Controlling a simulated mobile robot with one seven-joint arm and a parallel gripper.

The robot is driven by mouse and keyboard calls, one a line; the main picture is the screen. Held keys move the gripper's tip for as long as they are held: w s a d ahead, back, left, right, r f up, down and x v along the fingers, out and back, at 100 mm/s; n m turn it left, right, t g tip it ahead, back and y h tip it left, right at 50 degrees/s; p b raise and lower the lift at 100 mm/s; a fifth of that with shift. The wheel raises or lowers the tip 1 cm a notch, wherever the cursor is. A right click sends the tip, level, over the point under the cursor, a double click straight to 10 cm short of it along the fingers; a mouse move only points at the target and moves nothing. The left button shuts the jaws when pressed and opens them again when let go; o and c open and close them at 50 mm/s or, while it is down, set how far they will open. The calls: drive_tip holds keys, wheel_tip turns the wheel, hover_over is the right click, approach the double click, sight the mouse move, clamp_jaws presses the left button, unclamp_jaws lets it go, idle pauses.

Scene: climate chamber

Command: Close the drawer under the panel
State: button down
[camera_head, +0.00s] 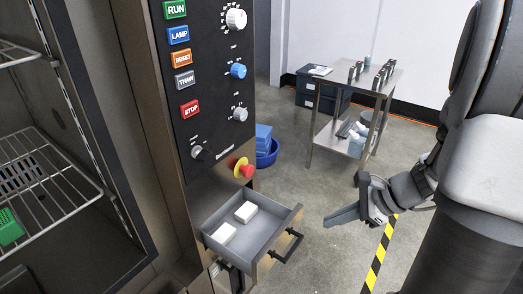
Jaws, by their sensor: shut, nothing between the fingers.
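The drawer (228,224) under the panel stands pulled out, with two white boxes (245,212) lying inside it. Its dark handle (286,246) is on the front face, at the lower right. The black control panel (199,75) with its coloured buttons and knobs is above it. My gripper (330,221) is shut and empty, to the right of the drawer and apart from its handle, with its fingers pointing left. The drawer's slides are hidden.
A red and yellow emergency stop (244,168) sticks out above the drawer. The open chamber with wire shelves (50,180) is at the left. A steel trolley (345,85) and blue bin (268,154) stand behind. Floor between drawer and gripper is clear.

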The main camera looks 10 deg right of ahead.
sight(250, 207)
drive_tip(key=w+d+f+m+t+b, duration=0.1)
drive_tip(key=d+f+m+t+b, duration=0.15)
drive_tip(key=d+f+m, duration=0.4)
drive_tip(key=w+a+f+n+b, duration=0.1)
drive_tip(key=w+a+f+b, duration=0.3)
drive_tip(key=w+a+f, duration=0.4)
drive_tip(key=shift+w+a+n+g, duration=0.15)
drive_tip(key=shift+a+n+g, duration=0.2)
drive_tip(key=shift+a, duration=0.15)
drive_tip(key=shift+w+f, duration=0.1)
drive_tip(key=w+a, duration=1.3)
drive_tip(key=shift+w, duration=0.1)
drive_tip(key=shift+w+a, duration=0.2)
drive_tip(key=shift+a+r, duration=0.1)
drive_tip(key=shift+r, duration=0.1)
